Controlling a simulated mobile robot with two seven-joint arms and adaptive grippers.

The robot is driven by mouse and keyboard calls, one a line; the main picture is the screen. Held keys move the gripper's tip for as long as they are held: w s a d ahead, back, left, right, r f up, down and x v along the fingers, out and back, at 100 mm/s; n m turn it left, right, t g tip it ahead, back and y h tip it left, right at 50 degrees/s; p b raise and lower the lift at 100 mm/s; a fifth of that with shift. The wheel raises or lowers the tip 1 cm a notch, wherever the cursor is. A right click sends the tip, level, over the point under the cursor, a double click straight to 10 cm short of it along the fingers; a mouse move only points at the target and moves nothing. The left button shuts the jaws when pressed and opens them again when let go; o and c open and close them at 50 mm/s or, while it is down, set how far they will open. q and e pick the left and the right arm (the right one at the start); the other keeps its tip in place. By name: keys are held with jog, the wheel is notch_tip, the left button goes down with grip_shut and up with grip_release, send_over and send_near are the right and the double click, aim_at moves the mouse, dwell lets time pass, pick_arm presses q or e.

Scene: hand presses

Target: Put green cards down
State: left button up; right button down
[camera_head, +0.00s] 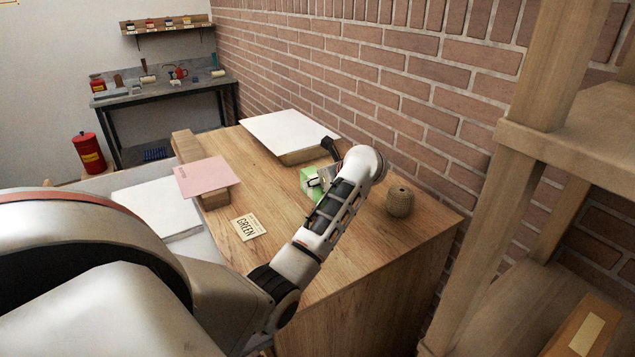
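The green cards (306,190) are a small green stack on the far right part of the wooden table, partly hidden behind my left forearm. My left arm comes in from the lower left and bends at the wrist over the table. My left gripper (316,182) is at the green cards, its fingers touching or just over them. The arm covers much of it, so I cannot see whether the fingers are closed on them. A cream label reading GREEN (247,227) lies flat on the table, left of the arm. My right gripper is out of view.
A pink sheet (207,176) and white board (160,206) lie at the left. Another white board (290,131) rests on wood at the back. A twine spool (400,201) stands right of my wrist. A brick wall and wooden shelf (570,125) bound the right.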

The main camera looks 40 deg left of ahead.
pick_arm(q)
jog(key=shift+f, duration=0.15)
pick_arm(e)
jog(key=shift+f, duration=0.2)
pick_arm(q)
jog(key=o, duration=1.3)
jog(key=shift+o, duration=0.2)
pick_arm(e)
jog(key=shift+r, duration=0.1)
pick_arm(q)
jog(key=shift+r, duration=0.3)
jog(key=v, duration=1.2)
jog(key=shift+p, duration=0.3)
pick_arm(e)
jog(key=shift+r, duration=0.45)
pick_arm(q)
jog(key=shift+f, duration=0.1)
